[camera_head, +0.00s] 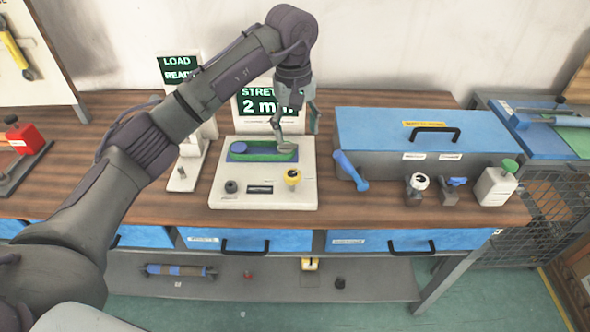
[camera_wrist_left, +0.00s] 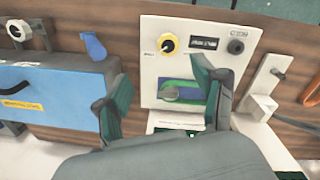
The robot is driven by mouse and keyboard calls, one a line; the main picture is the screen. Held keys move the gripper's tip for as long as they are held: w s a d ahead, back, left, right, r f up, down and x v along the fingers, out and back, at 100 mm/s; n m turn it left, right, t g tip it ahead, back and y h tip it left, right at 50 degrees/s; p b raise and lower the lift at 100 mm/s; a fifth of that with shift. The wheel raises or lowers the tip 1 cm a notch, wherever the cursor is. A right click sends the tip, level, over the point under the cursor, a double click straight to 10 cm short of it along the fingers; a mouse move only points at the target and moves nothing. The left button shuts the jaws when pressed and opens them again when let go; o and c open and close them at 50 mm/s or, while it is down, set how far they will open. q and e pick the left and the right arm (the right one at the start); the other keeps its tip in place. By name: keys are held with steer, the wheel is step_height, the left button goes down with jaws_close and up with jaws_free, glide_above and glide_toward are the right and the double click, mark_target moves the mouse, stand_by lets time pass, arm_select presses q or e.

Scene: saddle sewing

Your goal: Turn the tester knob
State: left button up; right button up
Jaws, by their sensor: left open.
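In the left wrist view the yellow knob (camera_wrist_left: 168,43) shows beyond the open fingers (camera_wrist_left: 160,75). My right gripper is not in view.
A screen (camera_head: 250,105) reading "2 mm" stands behind the tester, partly hidden by my arm. A blue-lidded box (camera_head: 370,130) stands to the right, with a blue-handled tool (camera_head: 350,170), small fittings and a white bottle (camera_head: 496,186) before it. A red item (camera_head: 24,137) stands far left.

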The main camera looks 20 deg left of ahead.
mark_target(292, 174)
arm_select(q)
steer(key=shift+y, duration=0.3)
steer(key=f+p, duration=0.1)
steer(key=f, duration=0.3)
steer(key=f+p, duration=0.1)
steer(key=f, duration=0.3)
steer(key=a+f+p, duration=0.1)
steer(key=f+p, duration=0.1)
steer(key=f, duration=0.2)
steer(key=shift+f, duration=0.65)
steer(key=c, duration=1.1)
steer(key=shift+c, duration=0.2)
